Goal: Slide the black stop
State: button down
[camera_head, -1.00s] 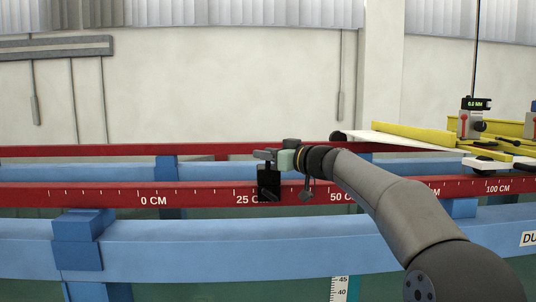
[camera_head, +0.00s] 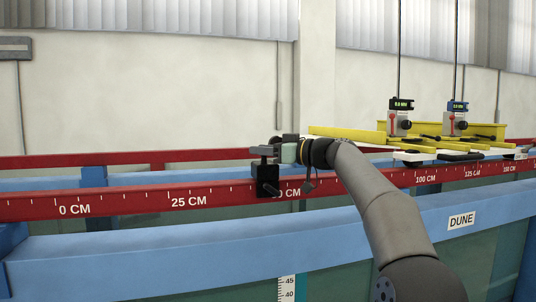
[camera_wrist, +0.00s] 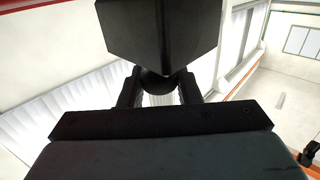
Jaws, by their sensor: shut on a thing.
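The black stop (camera_head: 267,179) sits on the red marked rail (camera_head: 225,198), just left of the 50 CM label, whose first digit it covers. In the head view my gripper (camera_head: 272,153) is at the top of the stop, shut on it. In the wrist view the dark block of the stop (camera_wrist: 160,35) fills the top middle, with my gripper's two fingers (camera_wrist: 158,88) on either side of a rounded part below it. The fingertips are small and partly hidden in the head view.
A yellow carriage (camera_head: 475,140) with two gauges, (camera_head: 400,118) and (camera_head: 457,117), stands on the rails to the right. A blue beam (camera_head: 180,248) runs in front, with a DUNE label (camera_head: 461,220). The rail between the stop and the carriage looks clear.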

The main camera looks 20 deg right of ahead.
jog(key=shift+d, duration=0.4)
jog(key=c, duration=1.1)
grip_release()
jog(key=shift+a, duration=0.1)
jog(key=b+v, duration=0.5)
jog(key=v, duration=1.2)
jog(key=shift+d+b, duration=0.25)
jog(key=shift+b, duration=0.1)
jog(key=shift+s+r, duration=0.1)
